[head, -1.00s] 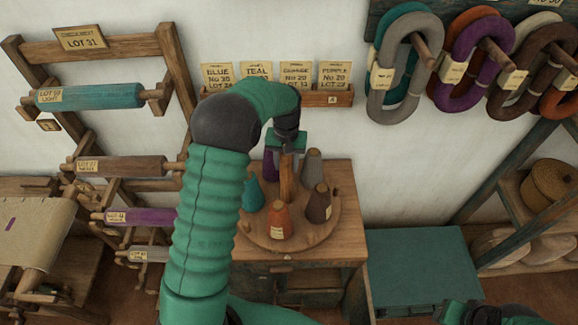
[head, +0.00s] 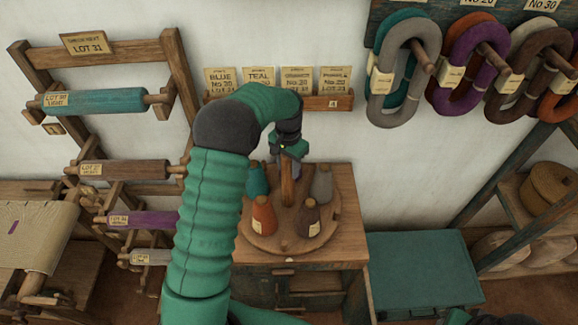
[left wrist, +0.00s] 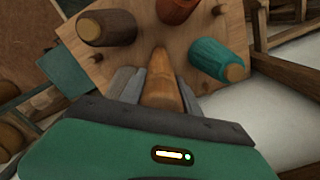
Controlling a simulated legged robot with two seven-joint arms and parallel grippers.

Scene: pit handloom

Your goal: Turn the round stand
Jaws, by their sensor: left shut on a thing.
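The round wooden stand (head: 285,244) sits on the wooden cabinet at centre. Its middle post (head: 287,188) rises upright among the yarn cones. My left gripper (head: 288,160) is shut on the top of the post; the wrist view shows the post (left wrist: 162,82) between both jaws. The teal cone (head: 257,180) is at the left, the orange cone (head: 264,214) at front left, the brown cone (head: 307,218) at front right and the grey cone (head: 321,184) at the right. The stand's back is partly hidden by my gripper. Of my right gripper (head: 458,316), only a cut-off bit shows at the bottom edge.
A card rack (head: 330,102) hangs on the wall close behind my left gripper. A rack of yarn rollers (head: 125,169) stands at the left. Yarn hanks (head: 404,70) hang at upper right. A teal chest (head: 420,265) stands right of the cabinet (head: 352,225).

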